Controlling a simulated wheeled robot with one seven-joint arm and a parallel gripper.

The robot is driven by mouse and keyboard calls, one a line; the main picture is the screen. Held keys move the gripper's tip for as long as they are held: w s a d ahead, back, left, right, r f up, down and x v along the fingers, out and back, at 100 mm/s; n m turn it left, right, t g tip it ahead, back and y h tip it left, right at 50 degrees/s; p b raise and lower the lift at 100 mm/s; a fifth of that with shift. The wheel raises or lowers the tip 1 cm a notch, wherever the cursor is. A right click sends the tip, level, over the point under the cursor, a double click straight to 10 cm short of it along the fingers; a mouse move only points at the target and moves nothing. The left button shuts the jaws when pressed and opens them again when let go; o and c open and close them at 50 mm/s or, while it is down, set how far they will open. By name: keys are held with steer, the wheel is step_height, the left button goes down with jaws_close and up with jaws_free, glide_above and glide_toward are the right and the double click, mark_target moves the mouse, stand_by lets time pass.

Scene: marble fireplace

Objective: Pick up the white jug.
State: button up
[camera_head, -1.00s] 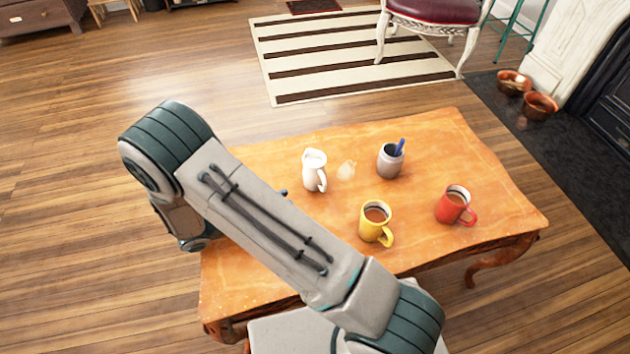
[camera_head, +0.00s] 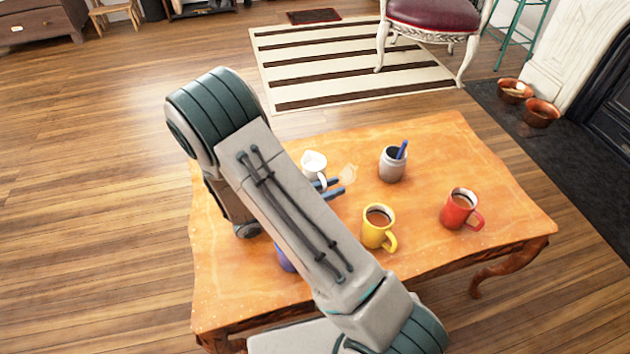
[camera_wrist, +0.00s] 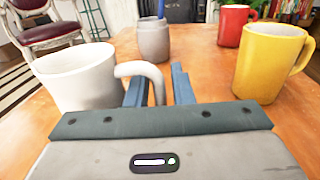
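The white jug (camera_head: 314,167) stands upright on the wooden table, its lower part partly hidden by my gripper. In the wrist view the jug (camera_wrist: 75,80) is at the left, with its handle pointing right. My gripper (camera_head: 332,188) is at the jug's handle side. In the wrist view its two blue-grey fingers (camera_wrist: 158,88) are apart, and the outer part of the handle appears to lie between them. I cannot tell whether a finger touches it.
A purple-blue thing (camera_head: 283,258) is mostly hidden behind my arm.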

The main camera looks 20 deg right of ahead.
steer(key=shift+d, duration=0.15)
jaws_close()
